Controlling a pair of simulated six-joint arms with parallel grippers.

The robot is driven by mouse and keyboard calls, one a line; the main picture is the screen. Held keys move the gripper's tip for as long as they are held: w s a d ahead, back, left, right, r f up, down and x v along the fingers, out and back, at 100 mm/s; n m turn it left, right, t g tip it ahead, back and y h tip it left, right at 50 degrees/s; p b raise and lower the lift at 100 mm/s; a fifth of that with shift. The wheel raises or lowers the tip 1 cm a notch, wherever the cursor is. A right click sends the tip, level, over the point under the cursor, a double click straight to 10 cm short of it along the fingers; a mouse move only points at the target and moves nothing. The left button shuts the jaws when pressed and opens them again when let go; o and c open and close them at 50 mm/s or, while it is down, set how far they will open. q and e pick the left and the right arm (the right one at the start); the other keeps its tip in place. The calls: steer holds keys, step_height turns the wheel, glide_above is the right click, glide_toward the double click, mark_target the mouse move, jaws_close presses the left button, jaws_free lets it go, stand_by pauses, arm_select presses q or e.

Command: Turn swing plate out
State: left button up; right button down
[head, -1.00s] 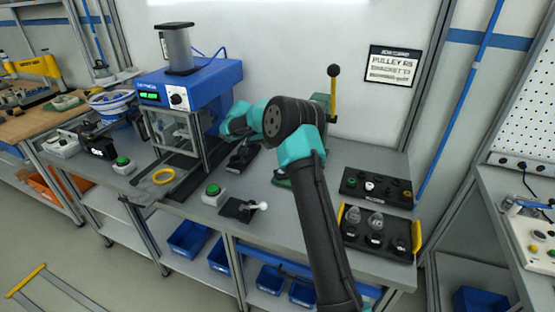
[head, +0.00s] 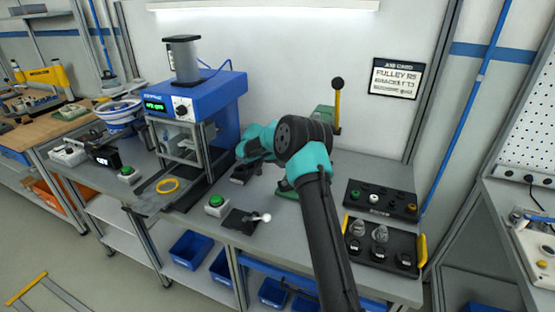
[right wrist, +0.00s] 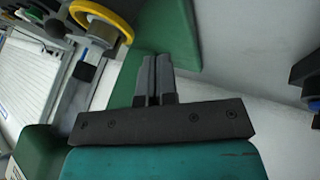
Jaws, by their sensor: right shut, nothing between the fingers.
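I cannot tell for certain which part is the swing plate. A flat grey plate (head: 150,204) with a yellow ring (head: 167,185) on it lies at the front of the blue press (head: 222,95). My right arm reaches over the bench in the head view, with its teal wrist toward the press. My right gripper (right wrist: 154,68) is shut and empty in the right wrist view. Its fingertips point toward a green body (right wrist: 172,35), and I cannot tell whether they touch it. My left gripper is not in view.
A green stand (head: 325,118) with a black-knobbed yellow lever (head: 337,105) is behind my right arm. A green button box (head: 216,205) and a black pad (head: 240,220) sit near the front edge. Dark trays (head: 380,203) are at right.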

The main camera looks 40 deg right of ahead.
steer(key=x, duration=0.3)
steer(key=shift+f, duration=0.15)
steer(key=s, duration=0.1)
steer(key=s+d, duration=0.1)
steer(key=s, duration=0.1)
steer(key=shift+d+f, duration=0.2)
steer(key=shift+d, duration=0.15)
steer(key=shift+s+d, duration=0.25)
steer(key=shift+s, duration=0.15)
steer(key=shift+s, duration=0.1)
steer(key=shift+s+d, duration=0.1)
steer(key=shift+m, duration=0.3)
